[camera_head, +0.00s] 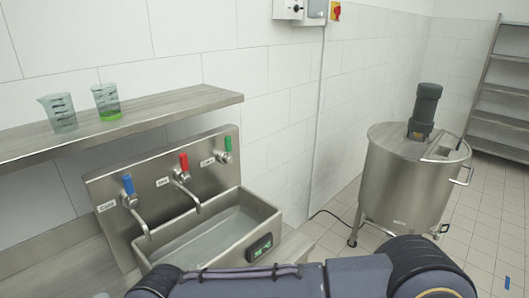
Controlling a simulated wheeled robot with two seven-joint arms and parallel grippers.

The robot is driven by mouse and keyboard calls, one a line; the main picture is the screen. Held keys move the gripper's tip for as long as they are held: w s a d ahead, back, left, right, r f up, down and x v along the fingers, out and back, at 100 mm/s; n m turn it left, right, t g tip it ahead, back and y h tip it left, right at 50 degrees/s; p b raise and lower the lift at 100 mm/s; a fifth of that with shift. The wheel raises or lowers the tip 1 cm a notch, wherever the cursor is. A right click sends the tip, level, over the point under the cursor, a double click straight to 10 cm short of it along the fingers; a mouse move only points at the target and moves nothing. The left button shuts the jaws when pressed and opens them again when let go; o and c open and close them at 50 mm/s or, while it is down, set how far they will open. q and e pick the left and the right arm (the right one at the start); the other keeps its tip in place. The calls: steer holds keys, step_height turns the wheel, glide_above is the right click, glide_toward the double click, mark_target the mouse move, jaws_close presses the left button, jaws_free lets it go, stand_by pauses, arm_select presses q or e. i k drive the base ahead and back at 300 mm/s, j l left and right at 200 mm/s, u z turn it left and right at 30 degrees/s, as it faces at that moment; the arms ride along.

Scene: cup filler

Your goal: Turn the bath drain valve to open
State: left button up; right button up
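A steel wall panel (155,205) carries three levers in a row: a blue lever (128,185) at left, a red lever (184,161) in the middle and a green lever (228,144) at right. All three handles point roughly upward. Each has a small label beside it, too small to read surely, so I cannot tell for certain which is the drain valve. Spouts come out below the blue and red levers. The steel bath (262,210) below has a digital display (260,247) on its front. Neither gripper is in view. A dark arm link of mine crosses the bottom edge.
A steel shelf (190,104) above the panel holds a clear beaker (61,113) and a beaker with green liquid (107,103). A steel tank (408,185) with a motor stands at right on tiled floor. A rack (505,90) stands at the far right.

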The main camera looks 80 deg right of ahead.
mark_target(227, 159)
steer(key=z, duration=2.4)
